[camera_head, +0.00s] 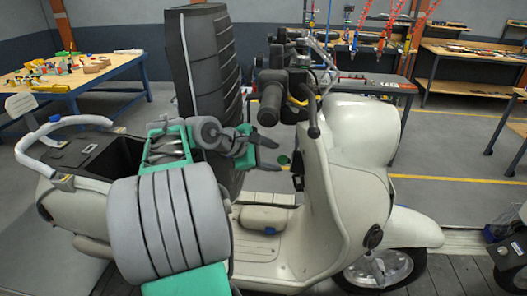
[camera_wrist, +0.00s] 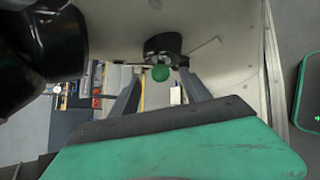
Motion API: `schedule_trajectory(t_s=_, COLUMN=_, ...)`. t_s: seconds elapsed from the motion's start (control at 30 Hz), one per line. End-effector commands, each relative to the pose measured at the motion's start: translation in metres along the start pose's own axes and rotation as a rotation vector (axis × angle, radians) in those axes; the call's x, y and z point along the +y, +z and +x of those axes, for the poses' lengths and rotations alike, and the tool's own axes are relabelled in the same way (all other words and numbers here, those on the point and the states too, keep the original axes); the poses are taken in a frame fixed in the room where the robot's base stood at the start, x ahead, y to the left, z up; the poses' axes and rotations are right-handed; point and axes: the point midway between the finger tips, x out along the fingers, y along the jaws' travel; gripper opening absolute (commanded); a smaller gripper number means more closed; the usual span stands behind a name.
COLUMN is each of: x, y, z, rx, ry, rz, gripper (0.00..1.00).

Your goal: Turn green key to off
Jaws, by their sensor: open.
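The green key (camera_wrist: 160,73) shows as a small round green head in the wrist view, just below a black lock housing (camera_wrist: 163,43) on the cream scooter body. My gripper (camera_head: 277,155) is open and points right at the scooter's front shield (camera_head: 320,215). In the wrist view the key appears between the two grey fingers. I cannot tell whether the fingers touch it. The key's turn angle is not clear.
The handlebar with a black grip (camera_head: 269,104) hangs above my gripper. A tall dark ribbed column (camera_head: 205,60) stands behind my arm. The scooter seat area (camera_head: 85,150) is at left. Workbenches with tools (camera_head: 465,50) stand at the back.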

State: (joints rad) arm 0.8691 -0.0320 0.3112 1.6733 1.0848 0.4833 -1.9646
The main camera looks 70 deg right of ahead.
Motion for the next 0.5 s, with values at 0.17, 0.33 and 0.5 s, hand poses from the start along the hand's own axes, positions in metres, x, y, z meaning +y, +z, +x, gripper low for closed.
schedule_trajectory(t_s=0.17, x=0.000, y=0.001, z=0.025, rx=-0.001, ry=-0.002, rz=0.001, gripper=0.55)
schedule_trajectory(t_s=0.33, x=0.000, y=0.000, z=0.033, rx=0.002, ry=0.001, rz=0.000, gripper=0.55)
schedule_trajectory(t_s=0.5, x=0.000, y=-0.001, z=0.032, rx=0.002, ry=0.001, rz=0.001, gripper=0.54)
